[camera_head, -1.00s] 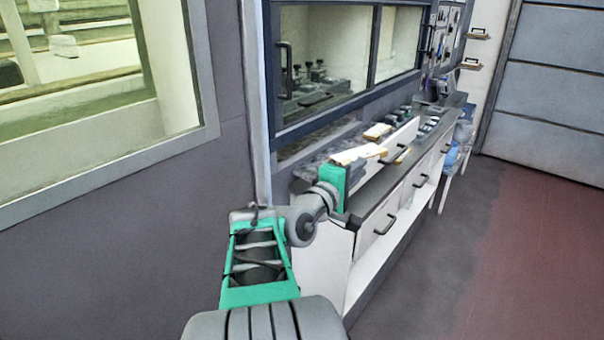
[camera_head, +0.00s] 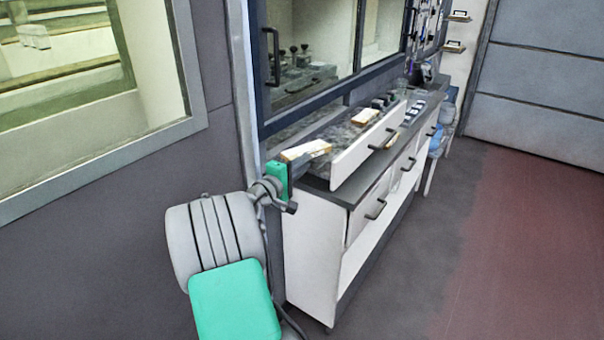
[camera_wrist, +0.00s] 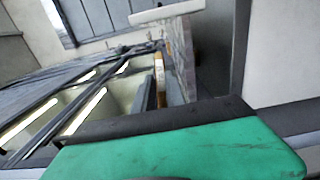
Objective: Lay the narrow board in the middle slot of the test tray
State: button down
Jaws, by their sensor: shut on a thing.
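My gripper (camera_head: 287,172) is at the left end of the counter, with its green body behind a pale, tan-edged board (camera_head: 308,150). The gripper is shut on this board, which I take to be the narrow board, and holds it over the near end of the counter. The fingertips are hard to make out. In the wrist view the green gripper body (camera_wrist: 185,145) fills the bottom, and a tan strip (camera_wrist: 160,78) stands beyond it. A second pale board (camera_head: 367,117) lies farther along the counter. I cannot clearly make out the test tray or its slots.
A white panel with a dark handle (camera_head: 350,160) stands along the front of the speckled grey surface (camera_head: 338,134). Small dark items (camera_head: 382,102) lie farther back. A window (camera_head: 305,60) borders the counter behind. The floor (camera_head: 520,220) on the right is clear.

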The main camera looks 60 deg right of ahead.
jog(key=shift+w+f, duration=0.1)
jog(key=shift+f, duration=1.4)
jog(key=c, duration=1.8)
grip_release()
jog(key=shift+f, duration=0.2)
jog(key=shift+c, duration=0.2)
jog(key=o, duration=0.5)
jog(key=shift+c, duration=0.2)
jog(key=shift+r, duration=0.15)
